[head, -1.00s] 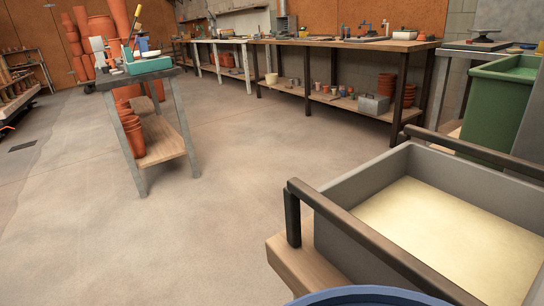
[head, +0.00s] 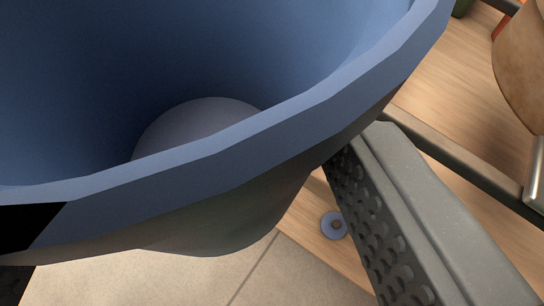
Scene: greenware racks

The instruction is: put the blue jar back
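The blue jar (head: 230,165) fills the upper left of the head view, very close. I look down over its thick faceted rim into its dark blue inside, where a greyish rounded shape shows at the bottom. My gripper (head: 195,182) is around the jar. One grey finger with a dimpled pad lies against the jar's right side. A dark part at the lower left looks like the other finger, mostly out of view. The jar appears gripped, with floor showing beyond its lower side. Its far rim is cut off by the picture edge.
A wooden shelf or bench surface (head: 445,85) lies to the right, crossed by a dark metal rail (head: 455,165). A small blue-grey disc (head: 333,226) rests on wood. A brown rounded vessel (head: 522,65) stands at the upper right. Pale floor (head: 140,285) shows below.

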